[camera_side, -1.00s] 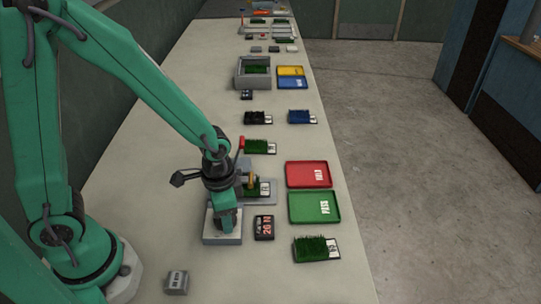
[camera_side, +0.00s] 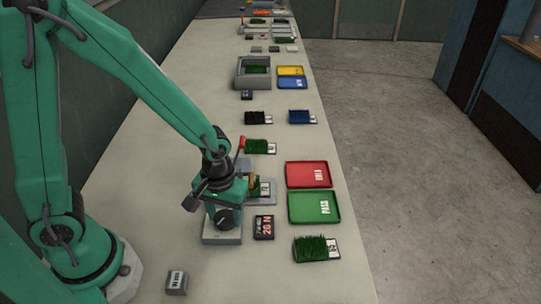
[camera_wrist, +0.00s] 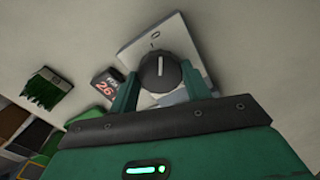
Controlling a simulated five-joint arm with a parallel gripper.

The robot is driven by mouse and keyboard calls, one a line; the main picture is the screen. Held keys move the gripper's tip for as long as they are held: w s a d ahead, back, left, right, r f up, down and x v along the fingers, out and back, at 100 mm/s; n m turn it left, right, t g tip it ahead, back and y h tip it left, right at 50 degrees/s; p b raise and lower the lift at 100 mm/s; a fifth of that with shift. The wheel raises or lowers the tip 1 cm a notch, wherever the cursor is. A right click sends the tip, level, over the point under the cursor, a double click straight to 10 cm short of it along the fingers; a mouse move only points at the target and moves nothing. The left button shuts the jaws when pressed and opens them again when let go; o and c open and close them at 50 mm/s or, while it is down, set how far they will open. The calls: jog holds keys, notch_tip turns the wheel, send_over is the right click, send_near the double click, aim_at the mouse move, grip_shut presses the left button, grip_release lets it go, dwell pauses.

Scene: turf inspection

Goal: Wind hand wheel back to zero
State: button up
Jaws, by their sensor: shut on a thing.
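The hand wheel (camera_wrist: 156,76) is a round dark knob with a white pointer line, set on a pale grey plate (camera_wrist: 184,42). The line points up the wrist view, roughly toward a small 0 mark (camera_wrist: 154,35) on the plate; exact alignment is too small to tell. My gripper (camera_wrist: 159,78) is shut on the wheel, one green finger on each side. In the side view my gripper (camera_side: 224,216) stands over the wheel's grey base (camera_side: 222,238) and hides most of it. A dark display (camera_side: 264,228) beside it shows red digits, perhaps 20 N or 26 N.
A turf sample under a fixture (camera_side: 260,188) is just behind my gripper. Red (camera_side: 308,174) and green (camera_side: 314,207) trays lie to the right. A turf sample (camera_side: 315,248) and a small grey labelled block (camera_side: 176,283) are in front. The bench front is otherwise clear.

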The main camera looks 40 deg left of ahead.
aim_at(225, 217)
jog(key=shift+n, duration=1.9)
jog(key=o, duration=1)
jog(key=shift+r, duration=0.15)
jog(key=shift+r, duration=3.8)
